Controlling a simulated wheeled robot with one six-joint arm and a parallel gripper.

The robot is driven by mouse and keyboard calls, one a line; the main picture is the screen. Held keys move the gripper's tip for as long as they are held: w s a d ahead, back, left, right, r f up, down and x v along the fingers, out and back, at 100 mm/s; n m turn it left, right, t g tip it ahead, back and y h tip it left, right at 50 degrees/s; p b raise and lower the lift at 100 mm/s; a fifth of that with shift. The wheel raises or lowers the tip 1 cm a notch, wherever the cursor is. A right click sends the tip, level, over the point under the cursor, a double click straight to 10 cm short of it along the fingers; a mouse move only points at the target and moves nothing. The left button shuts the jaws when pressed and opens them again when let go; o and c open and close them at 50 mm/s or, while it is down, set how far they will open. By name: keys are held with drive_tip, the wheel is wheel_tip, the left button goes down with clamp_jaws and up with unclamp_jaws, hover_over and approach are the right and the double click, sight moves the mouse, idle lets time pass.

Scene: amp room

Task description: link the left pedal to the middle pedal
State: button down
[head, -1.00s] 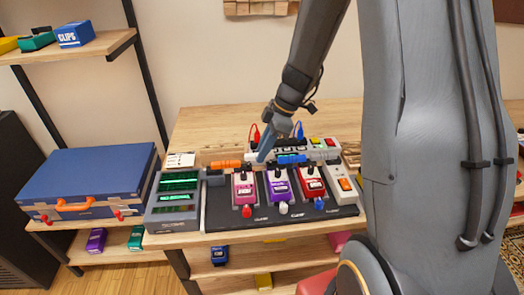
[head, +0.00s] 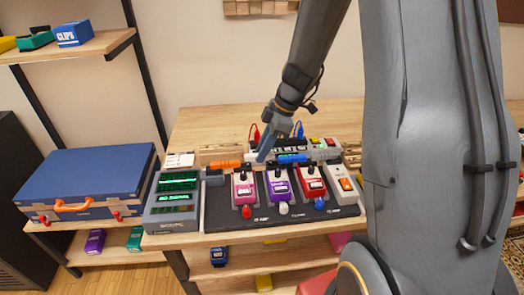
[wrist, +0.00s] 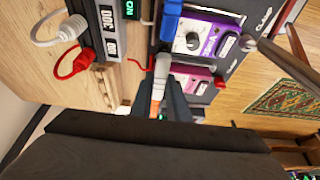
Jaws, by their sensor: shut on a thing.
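The left pedal is pink (head: 243,186), the middle pedal is purple (head: 279,183) and the right one is red (head: 311,179). They stand side by side on a black board (head: 262,222). My gripper (head: 263,155) is low behind the gap between pink and purple. In the wrist view, its fingers (wrist: 164,88) are closed around an orange piece with a pale grey end (wrist: 161,68), pointing toward the purple pedal (wrist: 190,38). The pink pedal (wrist: 197,78) is partly behind the fingers. An orange cable piece (head: 224,164) shows behind the pink pedal's left. The seating of the grey end is unclear.
A blue cable piece (head: 291,158) lies behind the purple and red pedals. A grey unit with green displays (head: 175,195) stands left of the board. Red (head: 254,133) and blue (head: 299,130) plugs stand in a long box behind. A blue case (head: 85,180) is at left.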

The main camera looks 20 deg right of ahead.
drive_tip(key=shift+f+b, duration=0.95)
drive_tip(key=shift+b, duration=0.65)
idle(1.0)
drive_tip(key=c, duration=1.2)
unclamp_jaws()
drive_tip(key=shift+r, duration=0.15)
drive_tip(key=shift+r+p, duration=1.8)
drive_tip(key=shift+r, duration=1.6)
